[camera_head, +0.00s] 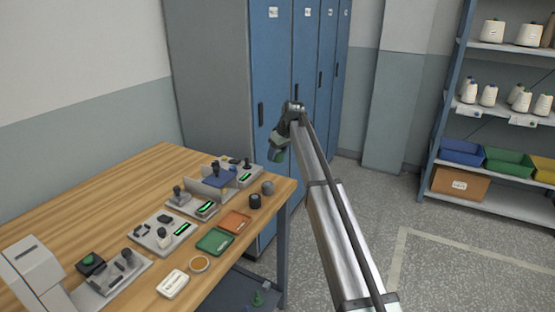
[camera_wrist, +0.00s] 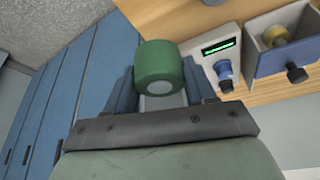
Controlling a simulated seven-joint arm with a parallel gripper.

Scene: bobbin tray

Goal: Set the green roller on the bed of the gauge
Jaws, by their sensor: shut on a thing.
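The green roller (camera_wrist: 160,66) is between the two fingers of my gripper (camera_wrist: 162,92) in the wrist view, with its pale round end partly toward the camera. My gripper (camera_head: 280,143) is shut on it and held in the air beyond the table's far right corner, in front of the blue lockers. Several small grey instruments with green displays stand on the table: one at the far end (camera_head: 246,178), one in the middle (camera_head: 205,209) and one nearer (camera_head: 160,236). I cannot tell for certain which is the gauge. In the wrist view a display unit with a blue knob (camera_wrist: 224,70) is right of the roller.
Blue lockers (camera_head: 273,70) stand close behind. Floor right of the table is clear.

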